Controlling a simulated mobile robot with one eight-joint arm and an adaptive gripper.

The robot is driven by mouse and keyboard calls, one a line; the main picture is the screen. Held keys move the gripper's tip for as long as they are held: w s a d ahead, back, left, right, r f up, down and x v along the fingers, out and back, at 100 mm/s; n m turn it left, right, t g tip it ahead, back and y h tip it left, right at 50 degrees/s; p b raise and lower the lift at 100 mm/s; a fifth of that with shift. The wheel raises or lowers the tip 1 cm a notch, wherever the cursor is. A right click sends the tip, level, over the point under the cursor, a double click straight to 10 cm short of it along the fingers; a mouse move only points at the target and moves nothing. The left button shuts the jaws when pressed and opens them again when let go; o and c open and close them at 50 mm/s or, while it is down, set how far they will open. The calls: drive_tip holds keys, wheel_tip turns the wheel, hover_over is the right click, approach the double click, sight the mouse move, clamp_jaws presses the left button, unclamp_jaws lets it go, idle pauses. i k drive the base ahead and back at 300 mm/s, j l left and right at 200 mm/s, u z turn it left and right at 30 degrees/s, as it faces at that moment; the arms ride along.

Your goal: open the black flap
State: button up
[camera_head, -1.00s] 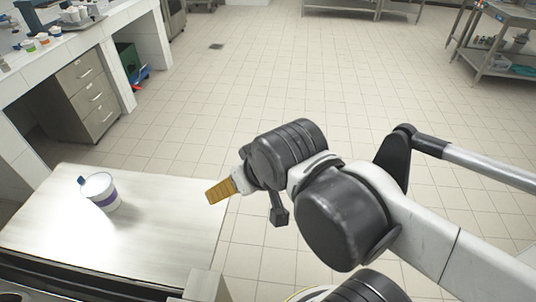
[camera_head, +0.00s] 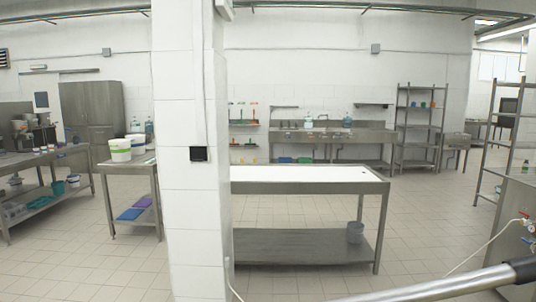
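I see nothing that I can clearly identify as the black flap. A small black box (camera_head: 198,154) is fixed to the white tiled pillar, but I cannot tell whether it has a flap. My gripper is not in view. Only a grey tube of my own arm shows along the bottom right edge.
The white tiled pillar (camera_head: 190,230) stands close, left of centre. White buckets (camera_head: 121,150) stand on a table at left. Tiled floor lies open at centre right.

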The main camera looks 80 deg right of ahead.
sight(197, 153)
drive_tip(key=z, duration=2.2)
